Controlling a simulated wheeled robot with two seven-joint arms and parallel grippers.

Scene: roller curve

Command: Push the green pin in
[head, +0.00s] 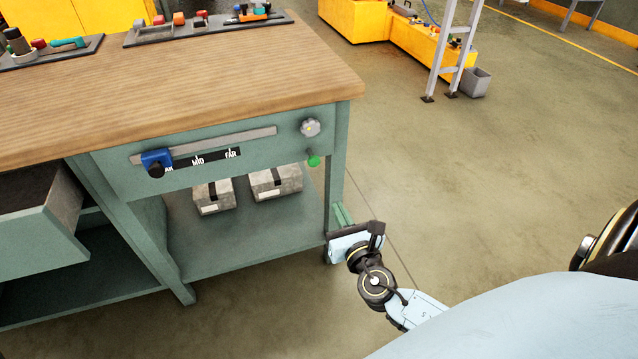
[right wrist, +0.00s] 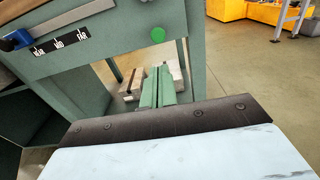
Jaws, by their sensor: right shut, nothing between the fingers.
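The green pin (head: 314,160) sticks out of the workbench's front panel at its right end, just below a grey knob (head: 310,128). In the right wrist view the round green head of the pin (right wrist: 158,34) shows above my fingers. My right gripper (head: 341,213) has green fingers and is at the bench's right front leg, lower than the pin and apart from it. In the right wrist view my right gripper (right wrist: 160,73) has its fingers together with nothing between them. My left gripper is not in view.
A blue slider (head: 156,160) sits at the left of its rail, beside a MID/FAR scale (head: 205,159). Grey boxes (head: 276,182) lie on the shelf below. An open drawer (head: 40,215) juts out at left. Tool trays (head: 205,28) lie on the benchtop. The floor at right is free.

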